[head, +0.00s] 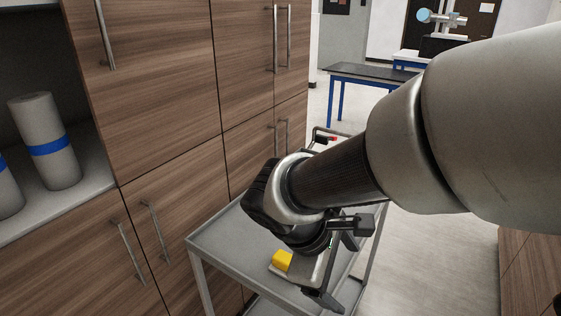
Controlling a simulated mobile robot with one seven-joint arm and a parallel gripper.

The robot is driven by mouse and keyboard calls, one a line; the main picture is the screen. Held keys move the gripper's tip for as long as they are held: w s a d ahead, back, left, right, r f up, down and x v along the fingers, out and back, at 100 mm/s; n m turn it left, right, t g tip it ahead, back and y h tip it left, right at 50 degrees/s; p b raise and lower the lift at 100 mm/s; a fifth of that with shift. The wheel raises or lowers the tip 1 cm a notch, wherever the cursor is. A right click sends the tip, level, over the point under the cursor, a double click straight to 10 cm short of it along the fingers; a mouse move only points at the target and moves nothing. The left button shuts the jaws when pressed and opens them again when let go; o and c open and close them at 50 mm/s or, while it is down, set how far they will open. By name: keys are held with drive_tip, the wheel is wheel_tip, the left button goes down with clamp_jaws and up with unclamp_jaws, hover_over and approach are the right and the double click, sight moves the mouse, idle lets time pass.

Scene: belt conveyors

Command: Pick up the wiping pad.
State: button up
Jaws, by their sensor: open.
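A small yellow block (282,261), which looks like the wiping pad, shows on the grey metal cart (228,238), just left of my gripper. A pale flat piece (308,268) lies beside or under it; I cannot tell how the two relate. My gripper (338,272) is open, low over the cart, with one dark finger nearer the front and the other further back to the right. The arm and wrist hide part of the cart and the space between the fingers. I cannot see whether the fingers touch anything.
Tall wooden cabinets (160,90) stand close along the cart's left side. Grey cylinders with blue bands (48,145) stand on an open shelf at left. A small red item (331,139) shows near the cart's far end. A blue-legged table (365,75) stands behind, with open floor before it.

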drive_tip(key=w+a+f+n+t+h+b, duration=0.3)
drive_tip(key=w+a+f+n+t+b, duration=0.15)
drive_tip(key=a+f+n, duration=0.35)
drive_tip(key=n+t+b, duration=0.3)
drive_tip(key=n+t, duration=0.2)
drive_tip(key=n, duration=0.4)
approach(283, 265)
drive_tip(key=shift+y, duration=0.3)
drive_tip(key=b+x, duration=0.2)
drive_tip(key=x, duration=0.7)
drive_tip(key=shift+w+d, duration=0.15)
drive_tip(key=shift+d, duration=0.2)
drive_tip(key=shift+b+x, duration=1)
drive_tip(key=shift+x, duration=2.15)
drive_tip(key=shift+d+r, duration=0.1)
drive_tip(key=shift+r, duration=0.05)
drive_tip(key=c, duration=1.3)
drive_tip(key=shift+o, duration=0.2)
wheel_tip(283, 265, up, 10)
drive_tip(key=p, duration=0.3)
drive_tip(key=shift+p, duration=0.3)
